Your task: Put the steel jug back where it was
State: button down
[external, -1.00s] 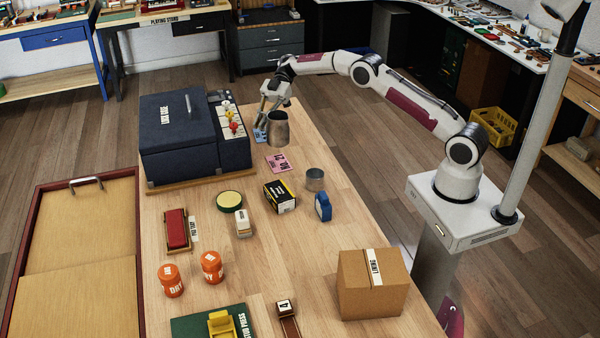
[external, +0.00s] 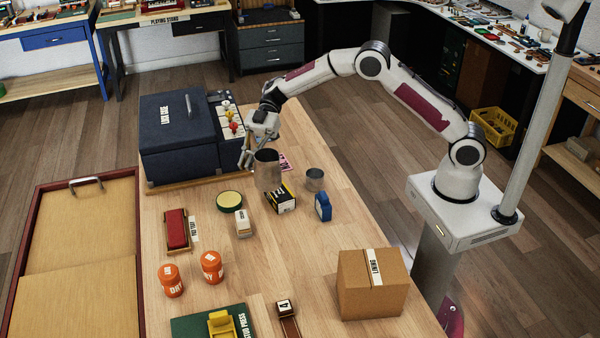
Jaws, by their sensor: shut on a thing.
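The steel jug (external: 268,168) is a grey metal cylinder near the middle of the bench, upright or nearly so. My gripper (external: 247,162) is shut on it at its left side, reaching in from the back. I cannot tell whether the jug's base touches the bench or hangs just above it. The jug hides part of a pink card (external: 286,162) behind it.
A smaller metal cup (external: 315,180) stands to the right. A black and yellow box (external: 280,198) is close in front of the jug. The dark blue case (external: 180,135) is at the left. A green-rimmed disc (external: 229,200), a white block (external: 243,223) and a blue item (external: 323,206) lie nearby.

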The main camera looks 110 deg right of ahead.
jog(key=s+a+f, duration=0.1)
jog(key=s+a, duration=0.1)
jog(key=a, duration=0.8)
jog(key=s+a+f, duration=0.1)
jog(key=s+a, duration=0.1)
jog(key=a, duration=0.9)
jog(key=shift+n+g+y, duration=0.3)
jog(key=shift+g, duration=0.1)
jog(key=shift+w+d+f, duration=0.1)
jog(key=shift+f, duration=1.15)
jog(key=shift+w+d+f, duration=0.1)
jog(key=shift+f, duration=1.15)
jog(key=shift+f, duration=0.1)
jog(key=shift+f, duration=3)
jog(key=shift+f, duration=0.1)
jog(key=shift+f, duration=1.8)
jog(key=shift+f, duration=0.15)
